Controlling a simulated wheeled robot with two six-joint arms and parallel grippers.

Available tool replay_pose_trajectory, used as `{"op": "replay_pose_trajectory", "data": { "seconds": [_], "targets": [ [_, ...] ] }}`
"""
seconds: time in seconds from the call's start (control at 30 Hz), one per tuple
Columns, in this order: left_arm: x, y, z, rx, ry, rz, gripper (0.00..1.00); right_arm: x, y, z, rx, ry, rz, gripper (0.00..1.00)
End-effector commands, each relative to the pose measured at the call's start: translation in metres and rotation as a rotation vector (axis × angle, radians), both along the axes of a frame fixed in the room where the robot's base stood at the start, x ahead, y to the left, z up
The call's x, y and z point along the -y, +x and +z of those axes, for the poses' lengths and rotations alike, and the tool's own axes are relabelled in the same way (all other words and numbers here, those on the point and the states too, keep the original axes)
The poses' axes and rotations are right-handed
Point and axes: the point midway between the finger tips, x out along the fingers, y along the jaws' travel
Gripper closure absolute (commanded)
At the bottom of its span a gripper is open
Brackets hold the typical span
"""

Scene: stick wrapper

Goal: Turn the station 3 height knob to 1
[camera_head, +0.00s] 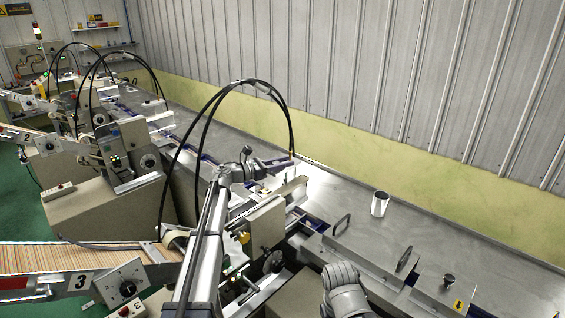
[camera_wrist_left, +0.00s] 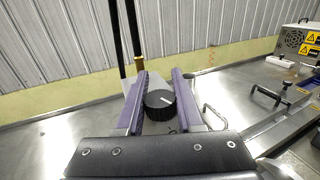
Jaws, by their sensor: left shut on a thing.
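My left gripper (camera_head: 278,163) reaches over the station 3 machine, near the metal bench top. In the left wrist view its two purple-padded fingers (camera_wrist_left: 158,92) are shut on a black round knob (camera_wrist_left: 160,103) with a white pointer line. The knob sits between the finger pads. No scale or number around it can be read. In the head view the gripper hides this knob. A grey rounded part of my right arm (camera_head: 344,290) shows at the bottom; its gripper is out of frame.
A station 3 feed tray of sticks (camera_head: 70,259) and a panel with another black dial (camera_head: 128,289) are at lower left. Black cables (camera_head: 208,125) arch over the machine.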

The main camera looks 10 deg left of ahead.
Motion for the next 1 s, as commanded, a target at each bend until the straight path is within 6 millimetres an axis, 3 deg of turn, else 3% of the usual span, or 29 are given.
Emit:
{"op": "replay_pose_trajectory", "data": {
  "seconds": [0.5,1.0],
  "targets": [
    [0.004,-0.006,0.0,0.001,-0.001,-0.339,1.0,0.0,0.0,0.0,0.0,0.0,0.0,0.5],
    [0.006,-0.011,0.0,0.001,-0.001,-0.414,1.0,0.0,0.0,0.0,0.0,0.0,0.0,0.5]
  ]
}}
